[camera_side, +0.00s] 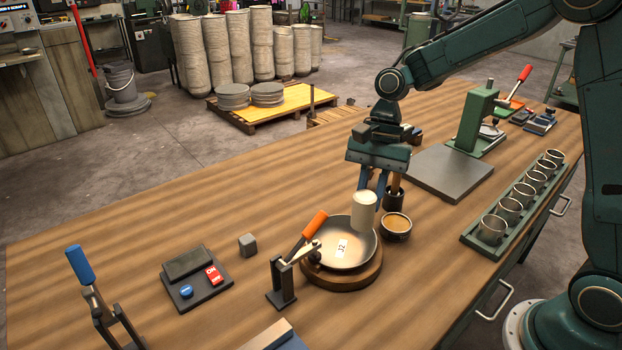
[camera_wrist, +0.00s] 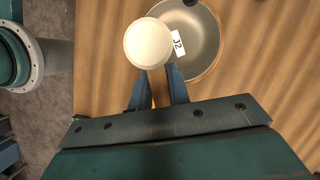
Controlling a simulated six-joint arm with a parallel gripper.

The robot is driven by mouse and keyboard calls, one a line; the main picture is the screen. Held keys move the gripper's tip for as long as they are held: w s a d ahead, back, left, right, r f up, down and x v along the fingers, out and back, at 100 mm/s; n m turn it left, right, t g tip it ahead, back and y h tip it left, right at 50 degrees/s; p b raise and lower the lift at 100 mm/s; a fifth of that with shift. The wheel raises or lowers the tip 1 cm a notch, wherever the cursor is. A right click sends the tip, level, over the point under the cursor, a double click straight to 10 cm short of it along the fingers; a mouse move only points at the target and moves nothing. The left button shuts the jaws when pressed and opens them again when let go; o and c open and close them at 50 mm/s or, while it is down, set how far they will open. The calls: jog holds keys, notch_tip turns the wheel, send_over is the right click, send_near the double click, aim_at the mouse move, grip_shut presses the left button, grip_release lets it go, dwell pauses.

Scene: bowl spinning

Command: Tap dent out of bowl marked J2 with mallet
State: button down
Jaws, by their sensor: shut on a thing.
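A shallow metal bowl (camera_side: 338,259) with a white J2 label sits on a round wooden block (camera_side: 345,284). It also shows in the wrist view (camera_wrist: 207,55). A toggle clamp with an orange handle (camera_side: 315,223) reaches over the bowl's left rim. My gripper (camera_side: 371,186) is shut on the handle of a mallet with a cream head (camera_side: 364,213). The head hangs over the bowl's far right edge; I cannot tell whether it touches. In the wrist view, the head (camera_wrist: 147,43) covers part of the rim. I cannot make out a dent.
A round tin (camera_side: 396,226) and a dark holder (camera_side: 394,201) stand close right of the bowl. A grey plate (camera_side: 450,173) and a green press (camera_side: 475,120) are farther back. A grey cube (camera_side: 247,245) and switch box (camera_side: 197,284) are left.

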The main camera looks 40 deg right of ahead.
notch_tip(320, 180, up, 6)
jog(key=shift+r, duration=0.15)
jog(key=shift+f, duration=2.65)
notch_tip(320, 180, down, 6)
jog(key=shift+f, duration=0.2)
jog(key=shift+r, duration=2.65)
notch_tip(320, 180, up, 6)
jog(key=shift+f, duration=0.1)
jog(key=shift+s, duration=0.15)
jog(key=shift+f, duration=2.3)
